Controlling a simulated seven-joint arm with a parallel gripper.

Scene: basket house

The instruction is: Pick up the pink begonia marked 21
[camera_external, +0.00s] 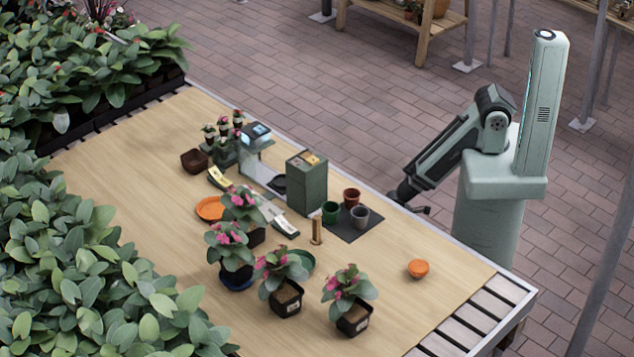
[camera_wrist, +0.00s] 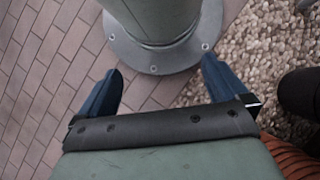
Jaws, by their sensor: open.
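Several pink-flowered begonias in dark square pots stand on the wooden table in the external view. One is at the front right (camera_external: 349,287), one left of it (camera_external: 281,270), one further left on a blue saucer (camera_external: 229,246), and one behind that (camera_external: 243,210). Small pale labels show on some pots, but I cannot read any number, so I cannot tell which is 21. My gripper (camera_external: 414,205) is at the table's right edge, well apart from the plants. In the wrist view my gripper (camera_wrist: 161,70) has its two blue fingers spread wide, with nothing between them.
Dense leafy plants (camera_external: 70,260) line the left side. The table's front right is mostly clear.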

